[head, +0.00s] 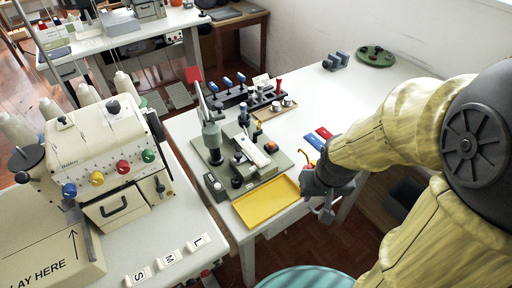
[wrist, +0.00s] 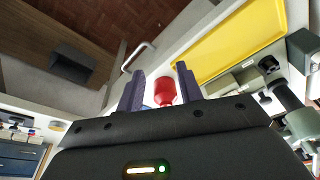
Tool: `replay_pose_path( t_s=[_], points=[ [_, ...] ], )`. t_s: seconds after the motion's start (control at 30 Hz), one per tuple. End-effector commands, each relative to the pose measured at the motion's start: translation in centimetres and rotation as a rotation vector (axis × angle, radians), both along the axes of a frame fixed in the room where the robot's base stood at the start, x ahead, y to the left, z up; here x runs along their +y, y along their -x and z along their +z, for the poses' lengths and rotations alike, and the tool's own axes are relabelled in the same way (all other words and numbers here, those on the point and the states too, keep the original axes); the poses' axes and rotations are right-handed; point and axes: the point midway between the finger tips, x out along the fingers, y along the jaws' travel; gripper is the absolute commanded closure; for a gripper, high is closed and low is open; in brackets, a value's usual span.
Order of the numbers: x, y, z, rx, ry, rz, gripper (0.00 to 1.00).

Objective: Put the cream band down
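A pale cream strip (head: 252,150), which looks like the cream band, lies across the grey-green buttonhole fixture (head: 270,168) on the white table. I cannot make out its ends clearly. My gripper (head: 325,207) is near the table's front edge, right of the yellow tray and apart from the strip. In the wrist view the two fingers of my gripper (wrist: 161,84) stand apart with no band between them. A red rounded object (wrist: 164,92) shows beyond the gap between the fingers; I cannot tell whether they touch it.
A yellow tray (head: 247,222) sits at the table's front, also in the wrist view (wrist: 226,44). Red (head: 323,132) and blue (head: 314,142) pieces lie behind my gripper. A sewing machine (head: 103,150) stands left.

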Motion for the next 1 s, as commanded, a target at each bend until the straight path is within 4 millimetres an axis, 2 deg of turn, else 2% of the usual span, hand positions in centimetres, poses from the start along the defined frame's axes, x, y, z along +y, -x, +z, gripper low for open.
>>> replay_pose_path(
  t_s=[0.07, 0.2, 0.33, 0.47, 0.8, 1.0],
  points=[
    [0.0, 0.0, 0.0, 0.000, 0.000, 0.000, 0.64],
    [0.1, -0.2, 0.4, 0.002, 0.001, 0.007, 0.38],
    [0.8, -1.5, 2.1, 0.018, 0.008, 0.047, 0.38],
    [2.0, -3.7, 4.8, 0.051, 0.020, 0.126, 0.38],
    [8.0, -10.5, 11.7, 0.156, 0.052, 0.399, 0.38],
    [11.5, -13.4, 14.1, 0.206, 0.062, 0.528, 0.38]
  ],
)
